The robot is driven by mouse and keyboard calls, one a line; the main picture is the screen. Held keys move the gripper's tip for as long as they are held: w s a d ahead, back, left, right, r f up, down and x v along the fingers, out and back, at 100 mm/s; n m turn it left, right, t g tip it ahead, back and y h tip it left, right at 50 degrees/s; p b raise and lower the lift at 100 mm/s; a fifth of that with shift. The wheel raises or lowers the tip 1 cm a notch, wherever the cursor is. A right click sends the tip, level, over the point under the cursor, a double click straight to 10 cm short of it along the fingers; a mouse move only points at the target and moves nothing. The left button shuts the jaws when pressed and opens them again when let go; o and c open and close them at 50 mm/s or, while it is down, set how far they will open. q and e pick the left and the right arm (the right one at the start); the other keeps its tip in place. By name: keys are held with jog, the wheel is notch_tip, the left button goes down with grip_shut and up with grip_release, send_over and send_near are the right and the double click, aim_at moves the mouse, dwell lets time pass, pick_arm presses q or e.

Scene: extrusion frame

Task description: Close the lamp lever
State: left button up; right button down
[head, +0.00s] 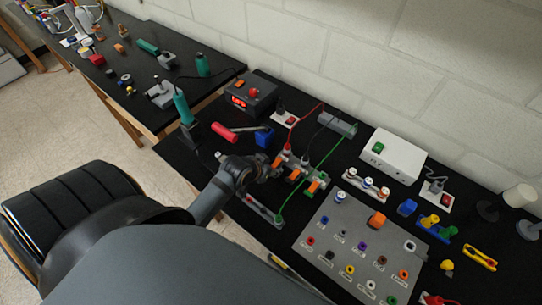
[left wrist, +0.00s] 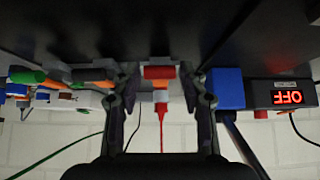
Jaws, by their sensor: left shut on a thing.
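A small switch block (head: 290,160) stands mid-table in the head view, with orange-handled levers (head: 313,187) on its front side. My left gripper (head: 264,172) is at its left end. In the left wrist view, which is upside down, my gripper's fingers (left wrist: 162,90) stand on both sides of a red handle (left wrist: 159,72), which I take to be the lamp lever, and are shut on it. A red wire (left wrist: 161,115) hangs behind it. The lever's exact angle is hidden by the gripper. My right gripper is not in view.
A black box (head: 250,93) with a red display, reading OFF in the left wrist view, stands behind left. A blue block (head: 264,137) and a red-handled tool (head: 225,131) lie close to my gripper. A grey peg board (head: 325,240) lies to the right.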

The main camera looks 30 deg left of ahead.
pick_arm(q)
jog(key=o, duration=1.2)
jog(key=shift+w, duration=0.1)
jog(key=shift+c, duration=0.2)
jog(key=shift+s+r, duration=0.15)
jog(key=shift+s, duration=0.05)
jog(key=v, duration=0.7)
